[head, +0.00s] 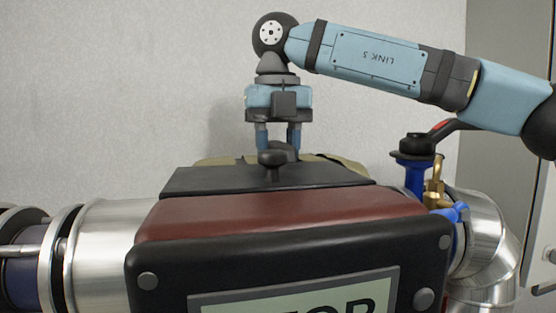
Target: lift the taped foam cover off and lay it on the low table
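A beige cover (225,159), which looks like the foam cover, shows as a thin strip behind a dark flat plate. Its right end (345,164) carries a dark band that may be tape. Most of the cover is hidden by the plate and its knob. My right gripper (279,142) points straight down at the middle of the cover's far side. Its two fingers are apart, with a dark rounded piece between their lower ends. The fingertips are partly hidden, so I cannot tell whether they grip that piece. My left gripper is not in view, and no low table shows.
The dark plate (210,181) with a black knob (272,161) lies above a dark red and black body with a partly cut-off label (300,296). Shiny metal pipes (105,245) stand at both sides. A blue and brass valve (433,190) stands close on the right.

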